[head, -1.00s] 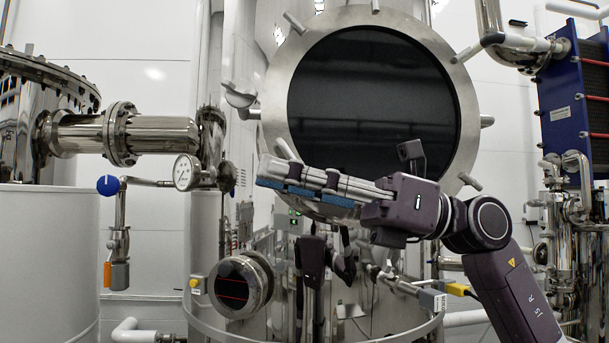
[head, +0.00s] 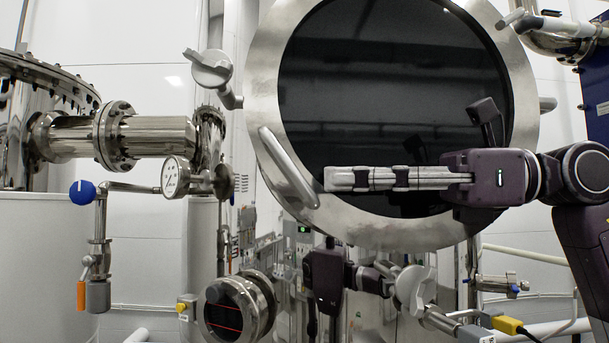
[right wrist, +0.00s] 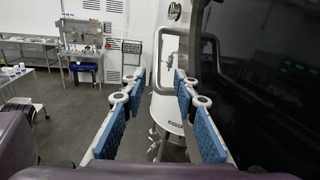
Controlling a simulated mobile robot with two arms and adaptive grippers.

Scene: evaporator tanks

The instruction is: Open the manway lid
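The manway lid (head: 455,222) is a large round plate with a broad metal rim and dark glass, upper middle in the head view. A metal bar handle (head: 288,168) stands on the rim's left side; it also shows in the right wrist view (right wrist: 154,72) as a bent bar. My right gripper (head: 328,180) reaches in from the right across the lid, tips just right of the handle. In the right wrist view (right wrist: 160,80) its blue-padded fingers are apart, the handle showing between and beyond them. My left gripper (head: 375,280) seems to be below the lid; its fingers are unclear.
A clamp knob (head: 210,70) sits left of the rim, and another (head: 413,290) below it. A gauge (head: 173,177), a blue-handled valve (head: 82,192) and a round sight port (head: 238,308) stand to the left. The right wrist view shows open floor (right wrist: 75,100).

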